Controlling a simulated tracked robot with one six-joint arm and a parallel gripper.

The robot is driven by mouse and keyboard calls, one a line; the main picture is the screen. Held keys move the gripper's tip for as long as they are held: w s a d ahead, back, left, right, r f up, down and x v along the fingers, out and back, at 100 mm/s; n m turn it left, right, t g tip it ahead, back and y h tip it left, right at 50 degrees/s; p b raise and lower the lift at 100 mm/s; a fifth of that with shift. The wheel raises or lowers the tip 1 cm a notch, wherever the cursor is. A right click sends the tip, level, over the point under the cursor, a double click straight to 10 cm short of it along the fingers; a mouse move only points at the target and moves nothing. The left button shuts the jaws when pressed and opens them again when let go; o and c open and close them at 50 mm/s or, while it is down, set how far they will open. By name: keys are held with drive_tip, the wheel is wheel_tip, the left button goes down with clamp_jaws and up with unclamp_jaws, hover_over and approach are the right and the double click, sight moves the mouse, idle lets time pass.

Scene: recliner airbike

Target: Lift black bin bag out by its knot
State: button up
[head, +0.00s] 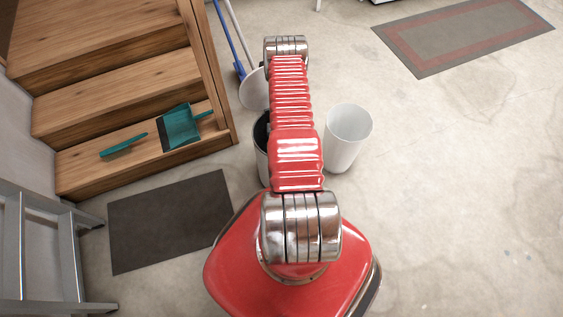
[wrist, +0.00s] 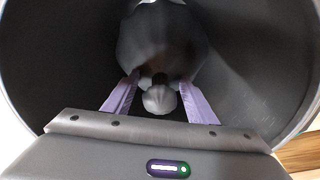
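In the wrist view the black bin bag (wrist: 160,45) sits deep inside a round bin (wrist: 45,60) with a dark inner wall. Its rounded grey knot (wrist: 160,99) points toward the camera. My gripper (wrist: 160,83) is inside the bin with its two purple fingers apart, one on each side of the knot. A narrow gap seems to show between each finger and the knot; contact is hard to judge. In the head view the bin (head: 261,155) is mostly hidden behind my red arm, and the bag and my gripper are hidden.
A white bin (head: 347,135) stands close on the right of my arm. Wooden steps (head: 115,85) at left hold a teal dustpan (head: 180,127) and brush (head: 123,146). A dark mat (head: 168,218), a grey ladder (head: 45,250) and a mop (head: 254,90) are nearby.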

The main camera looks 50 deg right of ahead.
drive_tip(key=shift+a, duration=0.15)
clamp_jaws()
idle(0.7)
wheel_tip(320, 180, up, 28)
idle(1.1)
drive_tip(key=shift+r, duration=0.15)
idle(0.4)
wheel_tip(320, 180, up, 20)
idle(2.1)
